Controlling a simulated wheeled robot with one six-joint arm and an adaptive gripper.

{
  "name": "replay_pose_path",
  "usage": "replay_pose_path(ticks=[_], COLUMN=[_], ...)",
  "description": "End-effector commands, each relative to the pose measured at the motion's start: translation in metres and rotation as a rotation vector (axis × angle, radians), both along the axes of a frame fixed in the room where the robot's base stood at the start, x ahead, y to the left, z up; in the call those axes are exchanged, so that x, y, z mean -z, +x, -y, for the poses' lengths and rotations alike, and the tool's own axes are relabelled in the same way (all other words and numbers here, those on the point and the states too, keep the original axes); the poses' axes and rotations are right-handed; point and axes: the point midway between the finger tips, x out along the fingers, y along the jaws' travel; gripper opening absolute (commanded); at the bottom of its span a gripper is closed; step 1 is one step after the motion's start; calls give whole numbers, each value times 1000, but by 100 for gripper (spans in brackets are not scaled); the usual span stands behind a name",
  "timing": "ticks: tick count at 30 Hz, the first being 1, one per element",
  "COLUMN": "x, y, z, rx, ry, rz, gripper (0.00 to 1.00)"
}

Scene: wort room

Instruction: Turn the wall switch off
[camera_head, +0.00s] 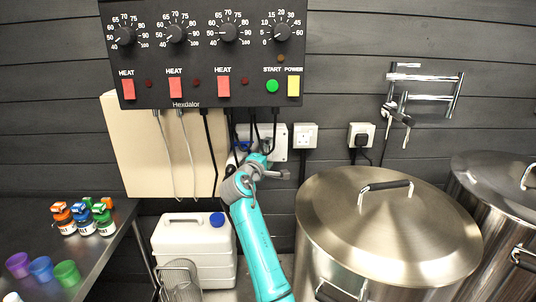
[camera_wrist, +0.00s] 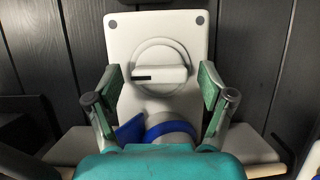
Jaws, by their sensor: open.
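The wall switch (camera_wrist: 157,28) is a pale plate with a round dial and a raised bar knob (camera_wrist: 160,74) in the wrist view. The bar lies about level, with a dark mark at its left end. My gripper (camera_wrist: 161,85) is open, with one green-padded finger on each side of the knob, seemingly apart from it. In the head view, my gripper (camera_head: 263,163) is at the wall below the control box, in front of a pale plate (camera_head: 300,132) that it partly hides. Whether the fingertips reach the knob's depth is unclear.
A black control box (camera_head: 205,55) hangs above, its cables dropping near my gripper. Wall sockets (camera_head: 305,136) are to the right. A large steel kettle (camera_head: 390,225) stands at the lower right, a white canister (camera_head: 192,245) at the lower left. Blue-banded parts (camera_wrist: 170,128) sit below the knob.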

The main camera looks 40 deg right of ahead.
Motion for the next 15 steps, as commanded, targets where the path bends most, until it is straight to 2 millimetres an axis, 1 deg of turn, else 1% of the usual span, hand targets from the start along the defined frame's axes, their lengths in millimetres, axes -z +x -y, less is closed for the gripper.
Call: replay_pose_path(ticks=[6,7,8,9,11,12,13,14,15], x=[0,0,0,0,0,0,0,0,0], y=[0,0,0,0,0,0,0,0,0], z=[0,0,0,0,0,0,0,0,0], rx=[0,0,0,0,0,0,0,0,0], ry=[0,0,0,0,0,0,0,0,0], rz=[0,0,0,0,0,0,0,0,0], gripper=[81,76,69,59,44,34,26,21,21])
